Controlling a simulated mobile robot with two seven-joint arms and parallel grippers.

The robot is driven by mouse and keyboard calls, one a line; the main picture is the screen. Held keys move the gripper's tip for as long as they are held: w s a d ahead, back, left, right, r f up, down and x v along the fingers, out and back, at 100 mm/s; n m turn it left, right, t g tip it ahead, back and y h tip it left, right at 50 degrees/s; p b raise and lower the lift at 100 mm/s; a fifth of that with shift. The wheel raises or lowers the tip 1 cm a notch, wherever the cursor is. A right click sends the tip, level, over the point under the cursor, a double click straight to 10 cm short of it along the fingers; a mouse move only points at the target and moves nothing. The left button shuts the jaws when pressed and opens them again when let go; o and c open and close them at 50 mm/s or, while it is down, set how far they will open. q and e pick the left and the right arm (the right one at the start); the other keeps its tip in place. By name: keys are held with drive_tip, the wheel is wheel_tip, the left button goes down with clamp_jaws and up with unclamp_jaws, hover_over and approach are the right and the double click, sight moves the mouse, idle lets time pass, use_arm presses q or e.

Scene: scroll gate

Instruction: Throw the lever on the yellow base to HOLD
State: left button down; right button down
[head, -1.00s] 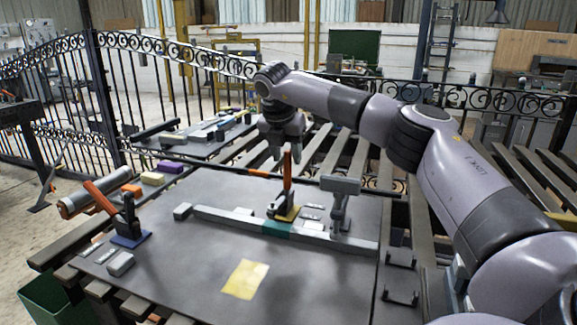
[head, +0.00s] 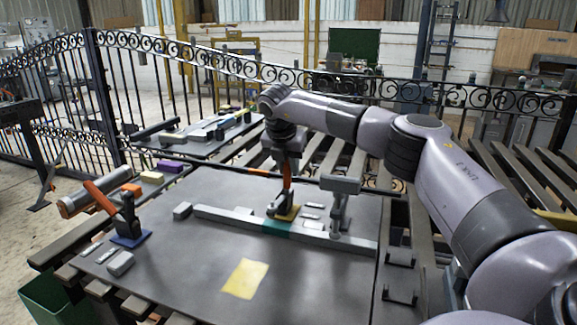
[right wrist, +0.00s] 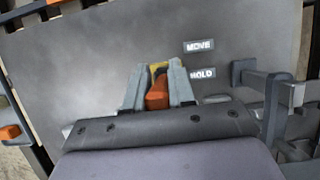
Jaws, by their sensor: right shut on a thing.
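The yellow base (head: 287,213) sits on the grey board behind the long grey rail. Its orange lever (head: 286,175) stands nearly upright. My right gripper (head: 287,168) points down from above and is shut on the lever's upper part. In the right wrist view the orange lever (right wrist: 157,92) shows between the two fingers, with a bit of yellow base (right wrist: 158,67) beyond. The MOVE label (right wrist: 199,46) and the HOLD label (right wrist: 203,73) lie to the right of the fingers there. My left gripper is not in view.
A second orange lever (head: 99,196) on a blue base (head: 131,239) stands at the left of the board. A grey post with a block on top (head: 340,185) stands close to the right of the yellow base. A yellow patch (head: 245,278) marks the clear front area.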

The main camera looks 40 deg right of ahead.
drive_tip(key=shift+s+a+f+h+b, duration=0.2)
drive_tip(key=shift+h+b, duration=0.1)
drive_tip(key=shift+b, duration=0.35)
drive_tip(key=shift+s+a+f+t+h+b, duration=0.15)
drive_tip(key=shift+a+t+h+b, duration=0.4)
drive_tip(key=shift+b, duration=0.55)
drive_tip(key=shift+s+a+h+b, duration=0.2)
drive_tip(key=shift+h+b, duration=0.35)
drive_tip(key=shift+b, duration=0.45)
drive_tip(key=shift+s+a+r+t+h+b, duration=0.1)
drive_tip(key=shift+a+r+t+h+b, duration=0.15)
drive_tip(key=shift+b, duration=0.4)
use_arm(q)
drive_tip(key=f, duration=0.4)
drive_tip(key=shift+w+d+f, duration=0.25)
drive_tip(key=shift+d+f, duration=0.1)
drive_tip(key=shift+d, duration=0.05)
use_arm(e)
drive_tip(key=c, duration=1)
unclamp_jaws()
drive_tip(key=shift+c, duration=0.2)
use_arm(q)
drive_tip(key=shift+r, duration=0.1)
use_arm(e)
drive_tip(key=shift+r, duration=0.1)
